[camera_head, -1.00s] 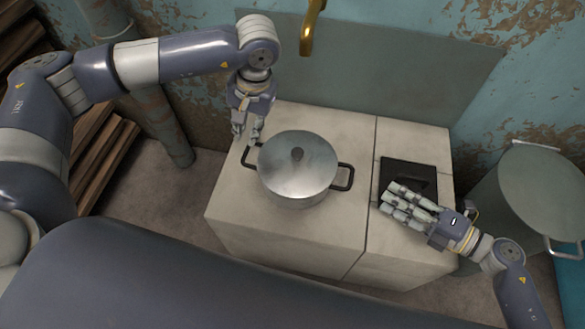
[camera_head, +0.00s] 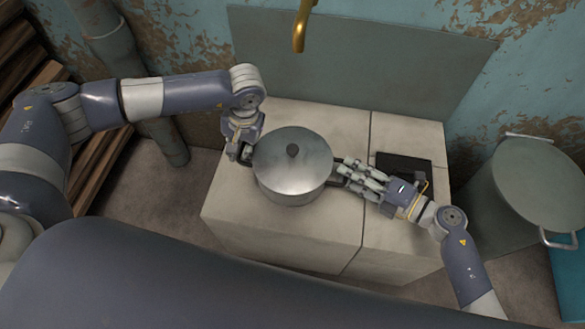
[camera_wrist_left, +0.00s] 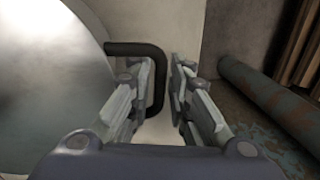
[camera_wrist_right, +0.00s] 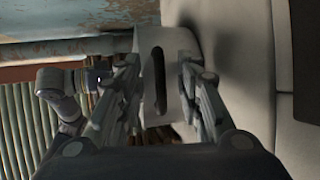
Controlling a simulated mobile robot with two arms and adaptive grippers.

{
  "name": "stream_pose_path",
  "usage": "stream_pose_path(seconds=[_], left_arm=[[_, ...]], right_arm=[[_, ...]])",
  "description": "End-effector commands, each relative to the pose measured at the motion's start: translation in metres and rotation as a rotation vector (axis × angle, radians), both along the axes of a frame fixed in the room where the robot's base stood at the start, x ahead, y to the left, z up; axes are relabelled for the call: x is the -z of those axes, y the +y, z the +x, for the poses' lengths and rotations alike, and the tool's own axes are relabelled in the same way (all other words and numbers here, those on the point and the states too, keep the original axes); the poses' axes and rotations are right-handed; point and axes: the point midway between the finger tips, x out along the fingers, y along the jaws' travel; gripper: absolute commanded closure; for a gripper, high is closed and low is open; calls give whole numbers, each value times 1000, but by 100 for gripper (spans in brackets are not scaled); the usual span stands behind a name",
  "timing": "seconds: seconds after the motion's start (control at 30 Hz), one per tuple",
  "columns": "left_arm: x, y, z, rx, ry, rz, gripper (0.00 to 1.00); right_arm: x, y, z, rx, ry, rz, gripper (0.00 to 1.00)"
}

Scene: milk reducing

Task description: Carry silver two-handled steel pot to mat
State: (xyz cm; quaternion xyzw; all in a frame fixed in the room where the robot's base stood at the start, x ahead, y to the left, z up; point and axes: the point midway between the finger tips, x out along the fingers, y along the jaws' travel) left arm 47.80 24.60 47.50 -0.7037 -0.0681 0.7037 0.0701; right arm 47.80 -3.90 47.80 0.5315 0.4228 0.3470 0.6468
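The silver steel pot (camera_head: 290,165) stands on the pale counter with its lid on, a black handle on each side. My left gripper (camera_head: 240,153) is at its left handle. In the left wrist view that handle (camera_wrist_left: 158,75) lies between the two parted fingers, beside the pot wall (camera_wrist_left: 45,80). My right gripper (camera_head: 345,171) reaches in from the right at the right handle, which its fingers mostly hide. In the right wrist view its fingers are apart, with the handle (camera_wrist_right: 158,80) between them. A flat black square (camera_head: 405,163), possibly the mat, lies right of the pot.
The tiled counter (camera_head: 310,235) has bare room in front of the pot. A brass tap (camera_head: 301,28) hangs behind it. A large lidded bin (camera_head: 535,190) stands right of the counter. Wooden slats (camera_head: 95,165) and a pipe are at the left.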

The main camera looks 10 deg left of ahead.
Motion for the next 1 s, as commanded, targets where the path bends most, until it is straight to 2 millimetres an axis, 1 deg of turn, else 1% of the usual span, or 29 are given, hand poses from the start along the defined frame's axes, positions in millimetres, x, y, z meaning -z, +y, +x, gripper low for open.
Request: stream_pose_path(seconds=[0.27, 0.3, 0.37, 0.4, 0.43, 0.47, 0.83, 0.87, 1.0], left_arm=[[2, 0, 0, 0, 0, 0, 82], [2, 0, 0, 0, 0, 0, 84], [1, 0, 0, 0, 0, 0, 98], [1, 0, 0, 0, 0, 0, 100], [1, 0, 0, 0, 0, 0, 100], [1, 0, 0, 0, 0, 0, 100], [1, 0, 0, 0, 0, 0, 100], [-1, 0, 1, 1, -3, 0, 100], [-2, 0, 1, 1, -3, -1, 100]], right_arm=[[1, 2, 0, 0, 0, -1, 67], [1, 2, 0, 0, 0, -1, 69], [1, 1, 0, 0, 0, -1, 83], [1, 1, 0, 0, 0, -1, 92], [1, 1, 1, 0, 0, -1, 99], [1, 1, 1, 0, 0, -1, 100], [1, 1, 0, 0, 0, -1, 100], [-2, 2, 1, 0, -3, 3, 100], [-3, 2, 1, 0, -4, 3, 100]])
